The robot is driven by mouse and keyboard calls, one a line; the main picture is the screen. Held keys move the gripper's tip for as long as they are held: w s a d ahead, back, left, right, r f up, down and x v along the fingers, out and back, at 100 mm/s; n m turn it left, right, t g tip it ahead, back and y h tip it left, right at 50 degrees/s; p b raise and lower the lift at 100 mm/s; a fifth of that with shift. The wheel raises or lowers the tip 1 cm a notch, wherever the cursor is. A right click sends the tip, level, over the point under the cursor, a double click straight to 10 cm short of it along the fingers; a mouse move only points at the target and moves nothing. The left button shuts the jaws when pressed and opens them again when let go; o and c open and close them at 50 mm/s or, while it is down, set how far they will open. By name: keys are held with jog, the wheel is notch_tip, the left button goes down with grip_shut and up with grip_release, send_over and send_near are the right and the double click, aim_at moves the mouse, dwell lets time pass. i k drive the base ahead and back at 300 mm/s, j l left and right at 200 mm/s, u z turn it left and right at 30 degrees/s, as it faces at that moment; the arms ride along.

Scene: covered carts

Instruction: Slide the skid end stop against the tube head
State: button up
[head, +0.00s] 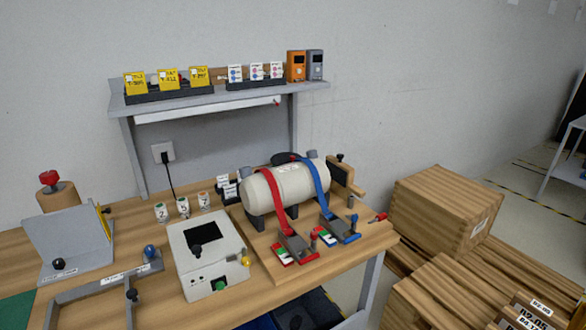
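A cream cylindrical tube (285,186) lies on its side on a wooden skid board (285,270) at the right part of the workbench. A red strap (270,193) and a blue strap (313,183) run over it down to ratchet buckles. A wooden block with a black knob on top, which looks like the end stop (343,176), stands upright at the tube's right end. I cannot tell whether it touches the tube head or stands slightly apart; its lower part is partly hidden. My gripper is not in view.
A white box with a black knob (208,252) stands left of the skid. Small numbered cups (183,207) stand behind it. A grey shelf (220,93) rises behind the bench. Wooden crates (445,212) stand to the right, beyond the bench edge.

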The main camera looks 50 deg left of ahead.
aim_at(342, 184)
jog(key=u, duration=1.4)
